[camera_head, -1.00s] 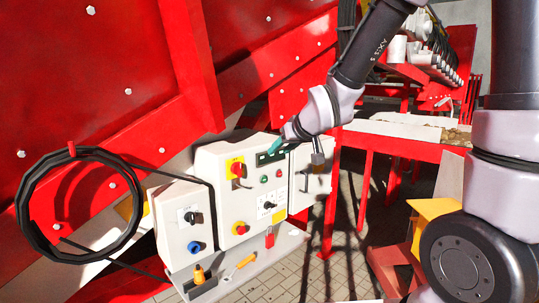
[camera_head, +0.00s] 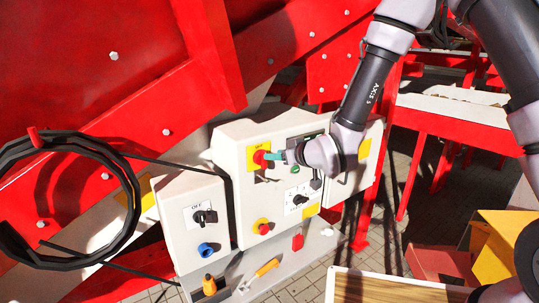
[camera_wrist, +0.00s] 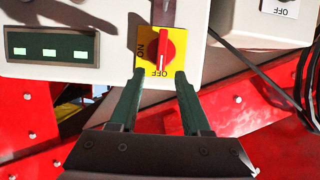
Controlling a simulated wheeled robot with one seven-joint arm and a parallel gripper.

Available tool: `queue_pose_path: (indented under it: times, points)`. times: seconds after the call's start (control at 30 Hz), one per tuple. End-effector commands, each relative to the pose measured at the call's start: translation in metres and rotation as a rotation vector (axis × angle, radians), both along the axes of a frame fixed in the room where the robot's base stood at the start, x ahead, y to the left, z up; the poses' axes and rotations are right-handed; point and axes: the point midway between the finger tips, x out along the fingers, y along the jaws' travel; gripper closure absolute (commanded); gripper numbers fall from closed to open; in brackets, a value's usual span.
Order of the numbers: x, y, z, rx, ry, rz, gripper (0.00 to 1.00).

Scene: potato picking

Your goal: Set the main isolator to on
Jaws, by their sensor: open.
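The main isolator is a red rotary knob (camera_head: 260,157) on a yellow plate, high on the middle grey-white control box. In the wrist view, the knob (camera_wrist: 162,50) fills the space ahead of the fingertips. Its white mark runs vertically, in line with the upside-down OFF label (camera_wrist: 158,73); ON is at the plate's left side. My gripper (camera_wrist: 158,78) is open, with its two green fingers at either side of the plate's lower edge. In the head view, my gripper (camera_head: 277,156) is just right of the knob. I cannot tell whether it touches.
A smaller box (camera_head: 192,222) at left carries a black OFF switch (camera_head: 205,217) and a blue connector. A red-and-yellow button (camera_head: 261,226) and a selector switch (camera_head: 299,199) are below. A display (camera_wrist: 52,48) is beside the isolator. A black cable coil hangs at left.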

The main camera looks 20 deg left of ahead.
Motion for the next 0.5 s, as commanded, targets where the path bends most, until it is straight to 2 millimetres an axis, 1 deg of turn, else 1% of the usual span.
queue_pose_path:
  times: [0.03,0.1,0.23,0.37,0.5]
  points:
    - [0.006,0.008,-0.005,0.000,0.002,-0.001,0.53]
    - [0.014,0.016,-0.009,-0.001,0.001,0.000,0.53]
    - [0.024,0.029,-0.016,-0.001,0.001,0.001,0.53]
    - [0.030,0.036,-0.019,0.000,0.000,0.001,0.53]
    - [0.032,0.038,-0.021,-0.001,0.000,0.000,0.53]
